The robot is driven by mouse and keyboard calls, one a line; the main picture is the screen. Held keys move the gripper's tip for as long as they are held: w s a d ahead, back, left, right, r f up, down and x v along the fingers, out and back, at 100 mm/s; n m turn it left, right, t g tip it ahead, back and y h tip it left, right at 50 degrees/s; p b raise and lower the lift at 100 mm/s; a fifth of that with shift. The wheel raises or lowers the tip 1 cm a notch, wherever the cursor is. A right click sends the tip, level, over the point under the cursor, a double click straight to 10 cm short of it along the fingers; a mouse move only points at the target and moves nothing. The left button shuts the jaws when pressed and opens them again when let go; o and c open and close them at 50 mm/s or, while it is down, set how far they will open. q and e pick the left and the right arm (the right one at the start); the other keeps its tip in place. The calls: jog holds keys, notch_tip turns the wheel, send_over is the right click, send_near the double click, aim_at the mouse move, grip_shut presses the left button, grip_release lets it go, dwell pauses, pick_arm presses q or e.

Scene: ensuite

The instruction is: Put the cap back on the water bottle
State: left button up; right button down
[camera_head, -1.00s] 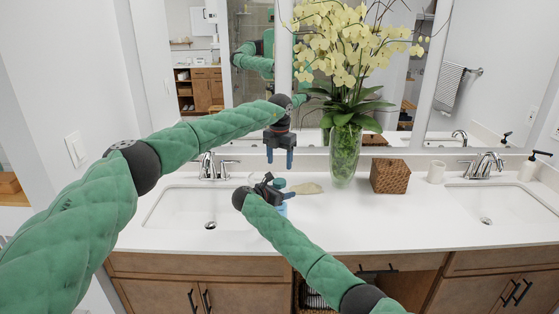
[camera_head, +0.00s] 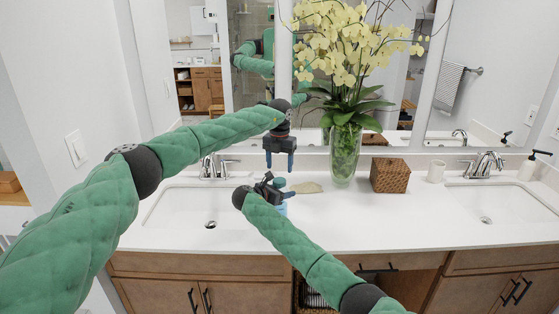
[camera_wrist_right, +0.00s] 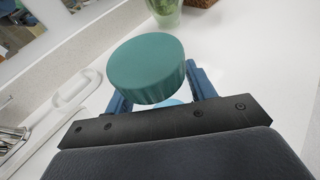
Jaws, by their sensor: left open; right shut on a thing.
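The water bottle (camera_head: 283,208) is light blue and stands on the counter between the sinks, mostly hidden behind my right gripper. A teal round cap (camera_wrist_right: 148,68) sits at the top of it, above the fingers; it also shows in the head view (camera_head: 279,182). I cannot tell whether it is fully seated. My right gripper (camera_wrist_right: 160,92) is shut on the bottle just below the cap, its blue fingers on either side. My left gripper (camera_head: 280,161) is open and empty, pointing down directly above the cap, with a small gap between.
A beige flat object (camera_head: 306,187) lies right of the bottle. A glass vase (camera_head: 345,155) with yellow orchids and a woven box (camera_head: 390,175) stand further right. A left sink (camera_head: 190,207) and its faucet (camera_head: 209,167) are nearby. The counter front is clear.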

aim_at(279, 180)
pick_arm(q)
notch_tip(279, 180, down, 6)
jog(key=shift+f, duration=0.1)
dwell(0.4)
jog(key=c, duration=1)
jog(key=shift+m, duration=0.6)
jog(key=o, duration=1.2)
jog(key=shift+c, duration=0.2)
notch_tip(279, 180, up, 12)
